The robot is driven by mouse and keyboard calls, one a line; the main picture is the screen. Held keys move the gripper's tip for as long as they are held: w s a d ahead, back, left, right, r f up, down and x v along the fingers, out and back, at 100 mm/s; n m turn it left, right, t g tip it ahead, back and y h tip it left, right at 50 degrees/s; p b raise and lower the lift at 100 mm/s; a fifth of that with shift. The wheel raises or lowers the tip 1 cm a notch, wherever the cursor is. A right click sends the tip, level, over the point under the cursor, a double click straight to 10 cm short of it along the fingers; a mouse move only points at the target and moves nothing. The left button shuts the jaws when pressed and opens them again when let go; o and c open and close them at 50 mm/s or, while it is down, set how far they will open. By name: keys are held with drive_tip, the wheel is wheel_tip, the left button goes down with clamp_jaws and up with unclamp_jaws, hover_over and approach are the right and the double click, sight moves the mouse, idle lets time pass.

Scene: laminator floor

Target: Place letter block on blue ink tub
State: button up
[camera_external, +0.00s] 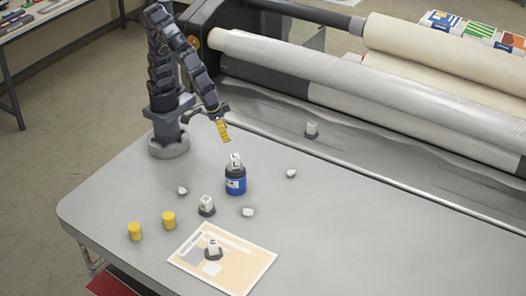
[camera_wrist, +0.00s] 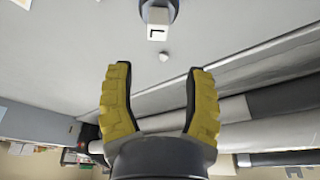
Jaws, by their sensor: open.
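A white letter block (camera_external: 235,159) stands on the dark lid of the blue ink tub (camera_external: 236,186) near the middle of the table. It also shows at the top of the wrist view as a letter block (camera_wrist: 158,36) marked with an L-like sign, against a dark shape. My gripper (camera_external: 223,132) is above and slightly left of this block, apart from it. Its yellow fingers (camera_wrist: 161,72) are spread, with nothing between them.
Two yellow cylinders (camera_external: 168,220) stand at the front left. Small white lumps (camera_external: 291,173) lie around the tub. A printed sheet (camera_external: 240,260) lies at the front. The laminator rollers (camera_external: 370,85) run along the back. The table's right part is clear.

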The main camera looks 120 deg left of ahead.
drive_tip(key=s+a+r+m+g, duration=0.1)
drive_tip(key=s+a+r+m, duration=0.1)
drive_tip(key=s, duration=0.5)
drive_tip(key=s+a+r+m+g+h, duration=0.1)
drive_tip(key=s+a+r+m, duration=0.2)
drive_tip(key=s, duration=0.4)
drive_tip(key=s+a+r+m+g+h, duration=0.1)
drive_tip(key=s+a+r+m+g, duration=0.1)
drive_tip(key=s, duration=0.5)
drive_tip(key=shift+s+a+r+m, duration=0.3)
drive_tip(key=shift+a+r+m, duration=0.1)
drive_tip(key=shift+m, duration=0.5)
